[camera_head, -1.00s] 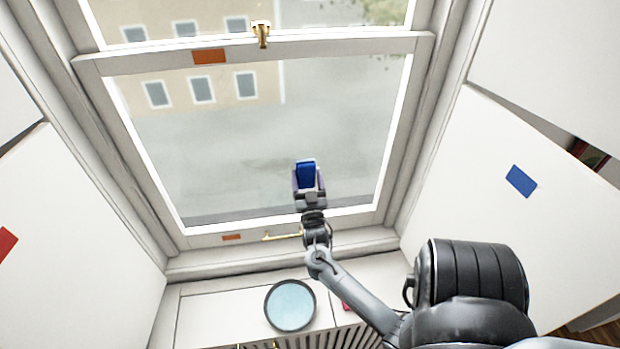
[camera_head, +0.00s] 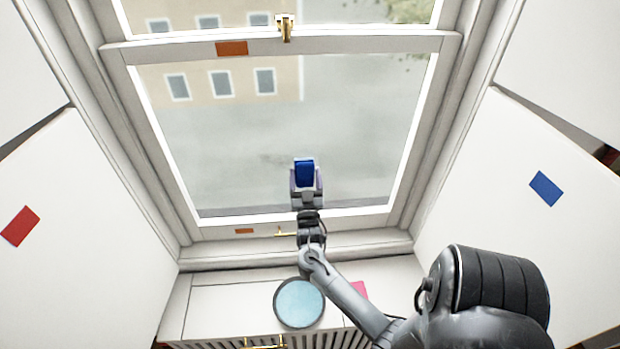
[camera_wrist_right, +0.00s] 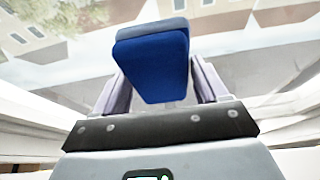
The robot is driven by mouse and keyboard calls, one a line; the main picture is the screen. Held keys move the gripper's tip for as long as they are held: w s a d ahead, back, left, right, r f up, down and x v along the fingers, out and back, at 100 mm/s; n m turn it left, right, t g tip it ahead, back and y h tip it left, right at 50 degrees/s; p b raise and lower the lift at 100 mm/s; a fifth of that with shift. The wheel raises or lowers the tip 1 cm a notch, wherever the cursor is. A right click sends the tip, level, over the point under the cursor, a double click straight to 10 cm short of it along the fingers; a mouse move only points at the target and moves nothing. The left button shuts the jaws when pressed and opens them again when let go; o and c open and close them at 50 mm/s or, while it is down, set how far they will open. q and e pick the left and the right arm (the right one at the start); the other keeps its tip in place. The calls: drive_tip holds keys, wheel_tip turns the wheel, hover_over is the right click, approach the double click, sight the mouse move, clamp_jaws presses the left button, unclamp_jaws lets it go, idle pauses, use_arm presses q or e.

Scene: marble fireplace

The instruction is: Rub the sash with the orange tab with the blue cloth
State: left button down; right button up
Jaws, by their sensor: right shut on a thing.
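The sash with orange tabs is a white-framed window pane (camera_head: 240,130). One orange tab (camera_head: 232,48) is on its top rail, and a smaller orange tab (camera_head: 244,231) is on its bottom rail. My right gripper (camera_head: 304,188) is shut on the blue cloth (camera_head: 304,172), a folded pad, in front of the lower middle of the glass. In the right wrist view the blue cloth (camera_wrist_right: 155,65) sits between the two fingers, with the glass behind it. I cannot tell whether the cloth touches the glass. My left gripper is out of view.
A brass latch (camera_head: 286,27) sits on the top rail and a brass handle (camera_head: 287,233) on the bottom rail. A round teal-topped item (camera_head: 299,303) and a pink item (camera_head: 359,289) lie on the ledge below. White panels with a red patch (camera_head: 20,226) and blue patch (camera_head: 546,188) flank the window.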

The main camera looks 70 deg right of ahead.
drive_tip(key=shift+w+a+b, duration=0.2)
drive_tip(key=shift+w+a, duration=0.2)
drive_tip(key=shift+w, duration=0.5)
drive_tip(key=shift+w+a+b, duration=0.15)
drive_tip(key=shift+w+a, duration=0.2)
drive_tip(key=shift+w, duration=0.5)
